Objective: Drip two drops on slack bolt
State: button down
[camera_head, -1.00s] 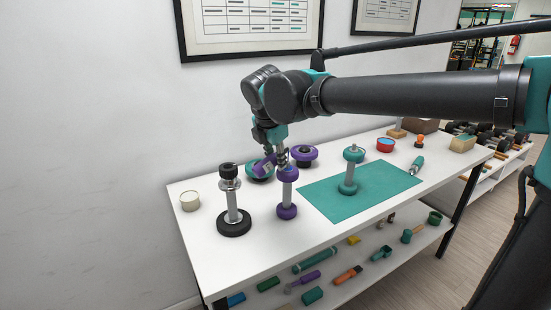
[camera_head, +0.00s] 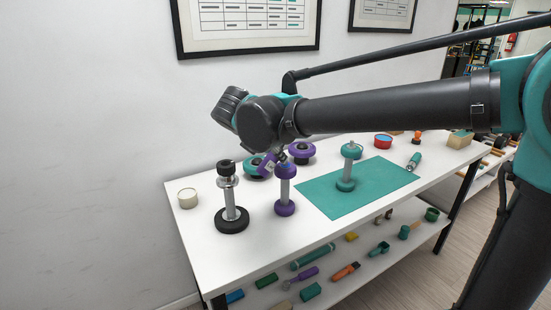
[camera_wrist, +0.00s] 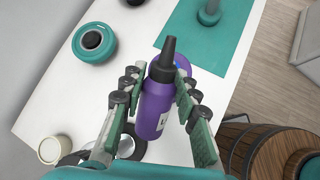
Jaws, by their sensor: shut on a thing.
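My gripper (camera_wrist: 152,102) is shut on a purple bottle (camera_wrist: 155,108) with a black nozzle and a white label. In the wrist view the nozzle points up the picture. In the head view the bottle (camera_head: 267,162) is tilted beside the top of the upright purple dumbbell-like piece (camera_head: 285,190); my arm hides most of the gripper. Whether the nozzle touches that piece I cannot tell. A black-based piece with a silver shaft (camera_head: 231,200) stands to its left, and a teal one (camera_head: 347,168) to its right. Which one carries the slack bolt is not clear.
The white table (camera_head: 250,255) also holds a cream jar (camera_head: 187,197), a purple disc (camera_head: 302,152), a teal disc (camera_wrist: 93,43), a teal mat (camera_head: 385,180), a red bowl (camera_head: 383,141) and a teal-handled tool (camera_head: 414,161). A lower shelf holds several small tools. A wooden barrel (camera_wrist: 270,150) is at lower right in the wrist view.

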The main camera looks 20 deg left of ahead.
jog(key=shift+r, duration=2.7)
jog(key=shift+t, duration=0.5)
jog(key=shift+n+t+h, duration=0.4)
jog(key=shift+t+h, duration=0.4)
jog(key=shift+t, duration=0.5)
jog(key=shift+n+t+h, duration=0.5)
jog(key=shift+t+h, duration=0.5)
jog(key=shift+t, duration=1.3)
jog(key=s+d+r, duration=0.3)
jog(key=s+d, duration=0.2)
jog(key=s, duration=0.3)
jog(key=shift+d, duration=0.35)
jog(key=shift+s, duration=0.2)
jog(key=s+d+r, duration=0.3)
jog(key=s+d, duration=0.2)
jog(key=s, duration=0.3)
jog(key=shift+d, duration=0.35)
